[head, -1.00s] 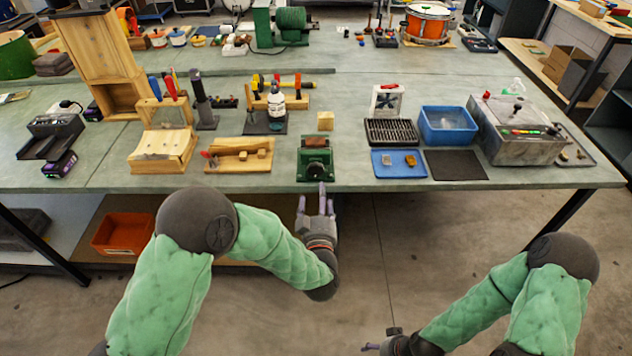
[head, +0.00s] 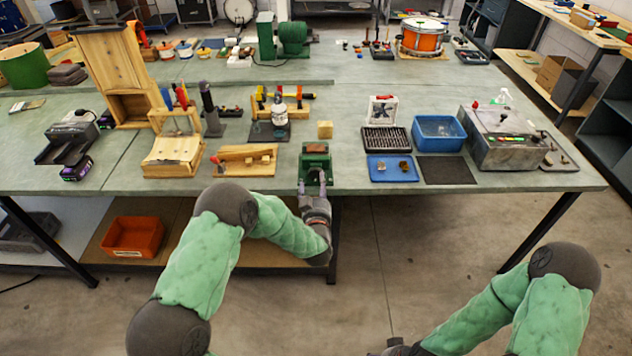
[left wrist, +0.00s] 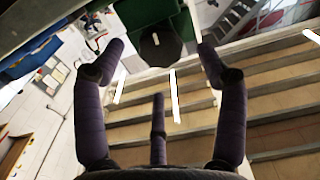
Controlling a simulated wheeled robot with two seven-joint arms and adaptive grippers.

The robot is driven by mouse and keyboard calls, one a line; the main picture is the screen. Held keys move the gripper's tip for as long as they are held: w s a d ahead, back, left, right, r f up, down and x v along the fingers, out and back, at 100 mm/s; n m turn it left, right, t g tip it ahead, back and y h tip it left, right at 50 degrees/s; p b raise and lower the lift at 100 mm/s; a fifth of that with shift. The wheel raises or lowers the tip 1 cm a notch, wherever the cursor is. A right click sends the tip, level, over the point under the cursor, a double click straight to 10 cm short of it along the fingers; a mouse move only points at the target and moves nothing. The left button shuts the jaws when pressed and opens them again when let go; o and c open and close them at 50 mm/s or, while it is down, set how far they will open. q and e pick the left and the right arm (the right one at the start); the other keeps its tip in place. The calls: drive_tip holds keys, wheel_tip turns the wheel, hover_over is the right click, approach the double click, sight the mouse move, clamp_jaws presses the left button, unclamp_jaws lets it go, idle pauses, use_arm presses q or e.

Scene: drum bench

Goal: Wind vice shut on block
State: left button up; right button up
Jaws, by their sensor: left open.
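The green vice (head: 316,158) stands at the front edge of the bench in the head view, with a small brownish patch on its top; I cannot tell whether a block sits in its jaws. A small light wooden block (head: 324,130) stands on the bench behind it. My left gripper (head: 312,187) is open just in front of the vice. In the left wrist view, its spread fingers (left wrist: 162,48) lie either side of a dark angular part (left wrist: 160,48) on the green vice (left wrist: 148,14). I cannot tell whether they touch it. My right gripper (head: 394,345) is largely cut off at the bottom.
Left of the vice lies a wooden board (head: 247,160) with small pieces. To the right are a blue tray (head: 392,177), a dark mat (head: 446,170), a blue bin (head: 438,132) and a grey machine (head: 505,150). The floor before the bench is clear.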

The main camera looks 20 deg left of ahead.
sight(316, 176)
use_arm(q)
drive_tip(key=shift+b+x, duration=0.3)
drive_tip(key=shift+x, duration=1.4)
drive_tip(key=c, duration=1.2)
